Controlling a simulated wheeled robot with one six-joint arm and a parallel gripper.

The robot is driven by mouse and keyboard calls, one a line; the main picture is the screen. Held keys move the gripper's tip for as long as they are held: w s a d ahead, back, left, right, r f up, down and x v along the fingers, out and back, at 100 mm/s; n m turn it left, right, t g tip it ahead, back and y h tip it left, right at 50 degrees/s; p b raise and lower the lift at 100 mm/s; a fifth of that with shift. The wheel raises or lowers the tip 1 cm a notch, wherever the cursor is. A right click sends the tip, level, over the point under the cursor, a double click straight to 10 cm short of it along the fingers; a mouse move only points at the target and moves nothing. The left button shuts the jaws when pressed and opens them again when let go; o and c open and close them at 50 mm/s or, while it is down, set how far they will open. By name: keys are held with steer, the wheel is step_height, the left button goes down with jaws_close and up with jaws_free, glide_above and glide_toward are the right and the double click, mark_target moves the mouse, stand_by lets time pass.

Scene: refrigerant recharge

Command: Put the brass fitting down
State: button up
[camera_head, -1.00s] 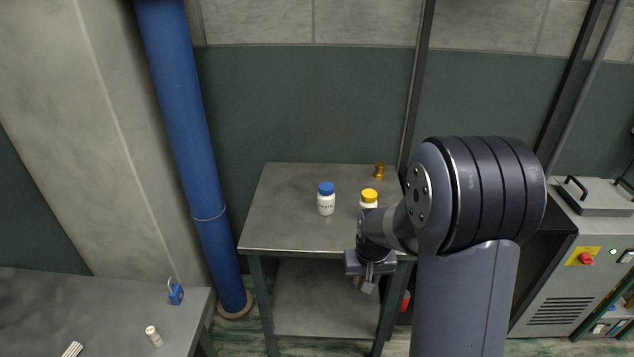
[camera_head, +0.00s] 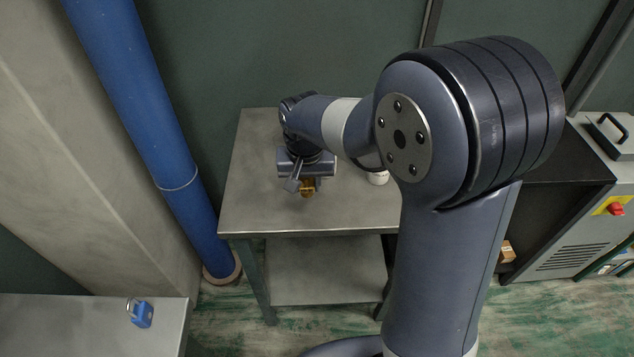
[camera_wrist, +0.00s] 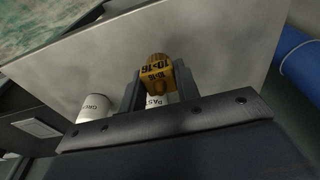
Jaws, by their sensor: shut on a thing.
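My gripper (camera_head: 304,184) is over the left part of the metal table (camera_head: 255,215), with its fingers shut on the brass fitting (camera_head: 307,189). In the wrist view the fitting (camera_wrist: 157,74), yellow-gold with "10-16" markings, sits between the two fingertips (camera_wrist: 158,88). I cannot tell whether it touches the tabletop or hangs above it.
Another white bottle (camera_wrist: 95,107) shows in the wrist view. In the head view one white bottle (camera_head: 378,178) is partly hidden by my arm. The table's front-left area looks clear. A blue pipe (camera_head: 150,120) stands left of the table; a blue padlock (camera_head: 141,313) lies on another bench.

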mark_target(307, 186)
step_height(307, 186, down, 8)
steer(key=shift+r, duration=0.15)
stand_by(0.3)
steer(key=o, duration=1)
steer(key=r, duration=0.4)
steer(key=s+r, duration=0.1)
steer(key=r, duration=0.7)
steer(key=shift+s, duration=0.35)
steer(key=shift+o, duration=0.7)
